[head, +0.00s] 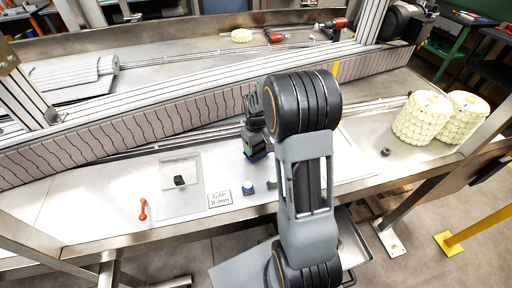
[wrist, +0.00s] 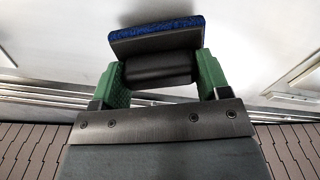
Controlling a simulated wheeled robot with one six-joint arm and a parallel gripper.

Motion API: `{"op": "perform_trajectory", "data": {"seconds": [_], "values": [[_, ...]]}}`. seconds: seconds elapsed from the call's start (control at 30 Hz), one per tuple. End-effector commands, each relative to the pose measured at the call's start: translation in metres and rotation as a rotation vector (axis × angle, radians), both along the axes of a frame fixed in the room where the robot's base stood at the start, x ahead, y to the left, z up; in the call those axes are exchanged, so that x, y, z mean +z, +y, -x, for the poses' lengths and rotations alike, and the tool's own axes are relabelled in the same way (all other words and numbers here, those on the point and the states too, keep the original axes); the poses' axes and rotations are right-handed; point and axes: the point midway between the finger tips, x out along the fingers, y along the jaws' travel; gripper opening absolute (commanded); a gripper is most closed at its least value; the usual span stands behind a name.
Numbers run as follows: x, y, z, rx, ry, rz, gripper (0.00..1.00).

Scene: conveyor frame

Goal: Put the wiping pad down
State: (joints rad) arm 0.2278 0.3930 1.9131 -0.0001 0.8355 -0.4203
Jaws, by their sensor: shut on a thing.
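The wiping pad (wrist: 155,40) has a blue scrubbing face and a dark backing with a black grip. My gripper (wrist: 160,72) has green fingers, and they are shut on the black grip from both sides. In the head view my gripper (head: 254,142) is over the metal table, just in front of the conveyor, partly hidden by my arm. A thin blue edge of the pad (head: 258,157) shows beneath it. I cannot tell whether the pad touches the table.
On the table are a clear square plate (head: 181,200) with a small black block (head: 180,181), a red-handled tool (head: 143,209), a "8 mm" label (head: 219,199) and a small blue-white item (head: 248,188). Cream rollers (head: 422,118) stand at right. The conveyor belt (head: 120,138) runs behind.

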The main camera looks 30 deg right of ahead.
Motion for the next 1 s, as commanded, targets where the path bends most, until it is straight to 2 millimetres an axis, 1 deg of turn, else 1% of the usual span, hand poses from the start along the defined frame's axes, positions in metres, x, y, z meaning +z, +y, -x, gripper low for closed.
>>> {"op": "perform_trajectory", "data": {"seconds": [0.03,0.1,0.33,0.47,0.5,0.7,0.77,1.0], "values": [[-0.007,0.0002,0.0005,0.0,0.002,-0.001,0.47],[-0.0108,0.0002,0.0001,0.0,0.0,0.0,0.47],[-0.0105,0.0003,0.0002,0.0,-0.001,0.0,0.47],[-0.0142,0.0004,0.0003,0.0,0.0,0.0,0.47],[-0.0146,0.0004,0.0003,0.0,0.0,0.0,0.71],[-0.0136,0.0005,0.0003,0.0,0.0,0.0,0.9],[-0.0136,0.0005,0.0003,0.0,0.0,0.0,0.95],[-0.0123,0.0003,0.0003,0.0,0.0,0.0,0.95]]}}
